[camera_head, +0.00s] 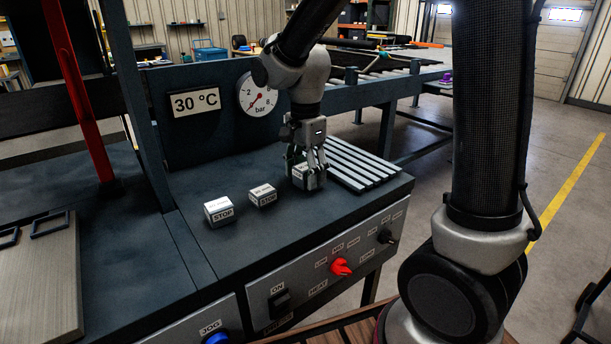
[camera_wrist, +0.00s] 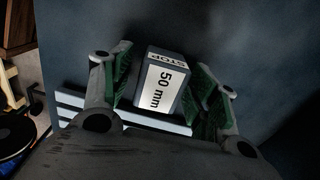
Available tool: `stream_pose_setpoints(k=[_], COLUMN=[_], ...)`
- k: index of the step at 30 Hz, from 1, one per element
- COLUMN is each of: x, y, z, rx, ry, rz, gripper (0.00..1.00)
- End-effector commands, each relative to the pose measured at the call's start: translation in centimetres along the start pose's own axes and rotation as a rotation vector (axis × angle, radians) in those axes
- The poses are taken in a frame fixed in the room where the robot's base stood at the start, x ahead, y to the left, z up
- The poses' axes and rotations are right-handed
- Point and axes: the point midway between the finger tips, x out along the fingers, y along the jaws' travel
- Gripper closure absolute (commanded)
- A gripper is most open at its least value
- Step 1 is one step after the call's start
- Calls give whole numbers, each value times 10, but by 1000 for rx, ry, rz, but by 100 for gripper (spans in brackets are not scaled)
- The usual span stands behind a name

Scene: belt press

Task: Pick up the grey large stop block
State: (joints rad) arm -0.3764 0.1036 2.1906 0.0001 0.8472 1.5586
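A grey stop block (camera_wrist: 166,82) with a white label reading "50 mm" and "STOP" lies between the green finger pads of my gripper (camera_wrist: 160,88) in the wrist view. Small gaps show between the block and the pads on both sides. In the head view my gripper (camera_head: 305,168) points down over this block (camera_head: 306,182), which rests on the dark press table and is partly hidden by the fingers. Two more stop blocks stand to its left: one in the middle (camera_head: 263,196) and one farther left (camera_head: 219,212). Their size labels are too small to read.
A ribbed rack of grey bars (camera_head: 362,164) lies just right of the gripper. Behind stand a panel with a "30 °C" display (camera_head: 195,102) and a pressure gauge (camera_head: 257,94). The table front carries a red knob (camera_head: 341,267) and switches. The table before the blocks is clear.

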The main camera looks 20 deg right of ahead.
Motion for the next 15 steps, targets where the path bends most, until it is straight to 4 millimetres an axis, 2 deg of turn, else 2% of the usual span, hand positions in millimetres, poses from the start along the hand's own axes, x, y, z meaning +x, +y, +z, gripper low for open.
stream_pose_setpoints(k=[1,6,9,15], x=[0,0,0,-2], y=[0,0,0,0], z=[0,0,0,0], rx=[0,0,0,0], ry=[0,0,0,0], rz=[0,0,-1,-1], gripper=[54,85,100,100])
